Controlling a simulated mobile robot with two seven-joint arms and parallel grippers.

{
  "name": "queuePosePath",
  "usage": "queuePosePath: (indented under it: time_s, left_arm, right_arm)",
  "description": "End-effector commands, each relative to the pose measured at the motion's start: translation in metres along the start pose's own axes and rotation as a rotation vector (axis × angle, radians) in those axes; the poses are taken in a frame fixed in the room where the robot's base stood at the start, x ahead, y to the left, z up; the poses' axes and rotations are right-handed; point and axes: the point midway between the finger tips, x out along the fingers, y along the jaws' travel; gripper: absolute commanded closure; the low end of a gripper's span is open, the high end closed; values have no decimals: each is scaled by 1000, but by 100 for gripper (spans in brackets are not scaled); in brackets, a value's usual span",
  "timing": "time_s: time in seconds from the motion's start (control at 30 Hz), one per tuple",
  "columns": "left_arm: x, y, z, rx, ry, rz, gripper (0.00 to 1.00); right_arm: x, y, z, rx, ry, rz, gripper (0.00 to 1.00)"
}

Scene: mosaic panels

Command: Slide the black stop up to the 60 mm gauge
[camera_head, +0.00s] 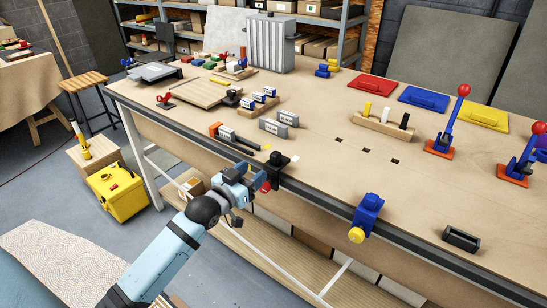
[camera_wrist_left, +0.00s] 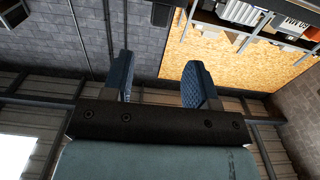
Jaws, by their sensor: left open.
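A small black piece (camera_head: 228,133) sits by an orange end block (camera_head: 215,129) on a dark bar lying on the bench; I take it for the stop, but it is small. Two grey labelled blocks (camera_head: 272,127) lie just right of it, and several blue-and-grey labelled blocks stand behind (camera_head: 258,98). Their labels are too small to read, so I cannot tell which is the 60 mm gauge. My left gripper (camera_head: 258,178) is open at the bench's front edge, nearer than the bar and beside a black fitting (camera_head: 279,165). Its spread fingers show in the left wrist view (camera_wrist_left: 154,85), empty. My right gripper is out of view.
The black fitting has a red part below and stands on the bench edge (camera_head: 310,193). A blue vise-like piece (camera_head: 367,212) sits further right. The bench middle has bare room and small dark slots.

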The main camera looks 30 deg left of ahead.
Motion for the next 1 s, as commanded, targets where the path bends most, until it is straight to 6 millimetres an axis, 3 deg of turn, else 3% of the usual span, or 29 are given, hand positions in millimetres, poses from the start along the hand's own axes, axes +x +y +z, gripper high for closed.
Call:
queuePosePath:
  time_s: [0.2, 0.43, 0.6, 0.9, 1.0]
  left_arm:
    - [49, 0, -2, 0, 2, 0, 47]
    - [86, 0, 0, -1, 0, 0, 47]
    - [97, 1, 1, 0, -1, 1, 47]
    - [99, 1, 1, 1, -2, 1, 47]
    - [99, 1, 1, 1, -2, 1, 70]
  right_arm:
    - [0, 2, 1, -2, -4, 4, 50]
    - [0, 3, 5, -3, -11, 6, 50]
    - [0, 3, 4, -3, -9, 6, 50]
    - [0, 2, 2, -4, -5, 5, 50]
    - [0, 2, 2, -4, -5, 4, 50]
